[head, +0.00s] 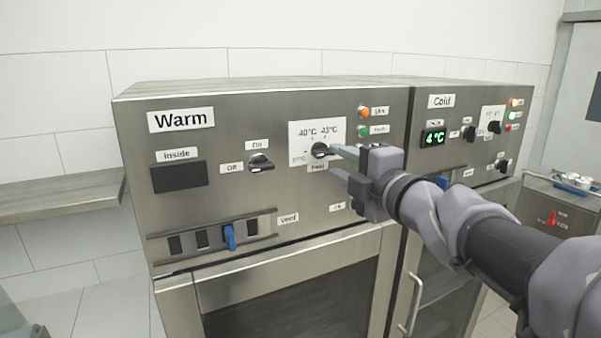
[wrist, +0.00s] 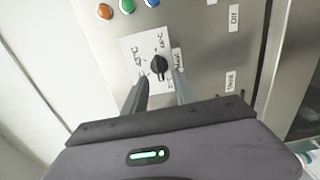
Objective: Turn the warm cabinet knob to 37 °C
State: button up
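The warm cabinet knob (head: 320,150) is a small black dial on a white plate marked 40°C and 43°C at the top. A lower-left label on the plate is too small to read. The knob also shows in the wrist view (wrist: 158,66). My gripper (head: 334,158) is at the plate, coming from the right. In the wrist view my gripper (wrist: 160,80) has its two fingers apart, one on each side of the knob's lower edge. I cannot tell whether they touch it. The Warm cabinet's Inside display (head: 179,176) is dark.
An On/Off switch (head: 261,163) sits left of the knob plate. Orange (head: 364,112) and green (head: 363,131) lights are above right. A blue vent slider (head: 229,237) is lower left. The Cold cabinet's display (head: 433,138) reads 4°C. My arm covers part of the Cold panel.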

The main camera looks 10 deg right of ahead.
jog(key=p+v, duration=0.1)
jog(key=v, duration=1.2)
jog(key=shift+r, duration=0.1)
jog(key=s+d+f+m+g+h+b, duration=0.1)
jog(key=d+f+m+g+h+b, duration=0.25)
jog(key=f+m, duration=0.55)
jog(key=s+d+f+m+t+h+b, duration=0.15)
jog(key=f+m+h+b, duration=0.4)
jog(key=m, duration=0.55)
jog(key=s+a+f+m+g+y+b, duration=0.1)
jog(key=s+a+f+m+g+y, duration=0.1)
jog(key=s+a+f, duration=0.5)
jog(key=s+a+f+m+g+y+b, duration=0.1)
jog(key=s+a+f+m+g+y, duration=0.2)
jog(key=f, duration=1)
jog(key=s+a+m+g, duration=0.1)
jog(key=s+a+g, duration=0.2)
jog(key=a+g, duration=0.1)
jog(key=shift+s+a, duration=0.2)
jog(key=shift+s, duration=0.15)
